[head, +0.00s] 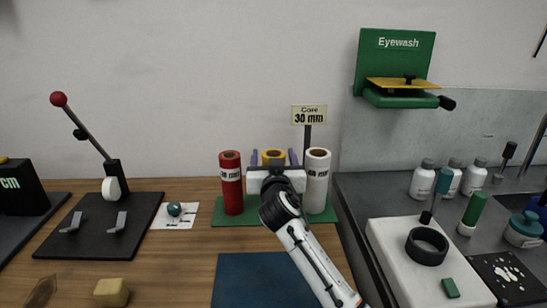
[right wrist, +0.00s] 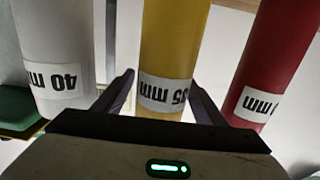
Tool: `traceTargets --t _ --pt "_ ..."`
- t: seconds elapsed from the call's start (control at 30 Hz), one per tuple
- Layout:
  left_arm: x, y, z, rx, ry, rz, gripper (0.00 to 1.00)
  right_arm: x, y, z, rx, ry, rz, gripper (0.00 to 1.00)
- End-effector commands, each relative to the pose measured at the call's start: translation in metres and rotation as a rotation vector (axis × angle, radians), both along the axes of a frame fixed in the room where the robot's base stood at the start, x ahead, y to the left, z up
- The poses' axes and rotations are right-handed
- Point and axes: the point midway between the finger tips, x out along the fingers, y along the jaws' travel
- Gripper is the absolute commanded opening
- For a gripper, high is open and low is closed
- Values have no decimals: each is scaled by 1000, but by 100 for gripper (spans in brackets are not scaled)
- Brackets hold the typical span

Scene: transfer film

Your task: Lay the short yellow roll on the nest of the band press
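The yellow roll (head: 273,154) stands upright between a red roll (head: 231,190) and a white roll (head: 317,195) on a green base (head: 222,220). My right gripper (head: 275,158) is open, with its fingers on either side of the yellow roll. The right wrist view shows the yellow roll (right wrist: 174,45) between the fingers, with gaps at both sides; its upside-down label appears to read 35 mm. My arm hides its lower part in the head view. The band press (head: 92,240) has a red-knobbed lever and two grey brackets (head: 72,222) as its nest, which is empty. My left gripper is out of view.
A "Core 30 mm" sign (head: 309,114) stands behind the rolls. A small card (head: 174,221) with a teal item lies beside the press. A blue mat (head: 262,280) and a tan block (head: 111,292) lie at the front. The right counter holds bottles and a white block.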

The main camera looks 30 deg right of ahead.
Motion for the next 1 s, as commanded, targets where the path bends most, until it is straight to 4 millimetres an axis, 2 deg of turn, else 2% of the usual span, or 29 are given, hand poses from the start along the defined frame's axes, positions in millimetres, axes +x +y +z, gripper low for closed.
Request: traceTargets --t 0.27,0.37,0.7,0.83,1.0 --pt "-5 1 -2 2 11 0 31 -5 4 1 1 -1 1 64" --pt "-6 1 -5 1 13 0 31 -17 12 1 2 -1 2 64" --pt "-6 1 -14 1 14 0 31 -78 49 5 3 -1 1 64" --pt "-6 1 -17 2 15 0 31 -93 58 6 2 0 1 64" --pt "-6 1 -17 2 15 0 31 -102 63 8 0 0 0 64"
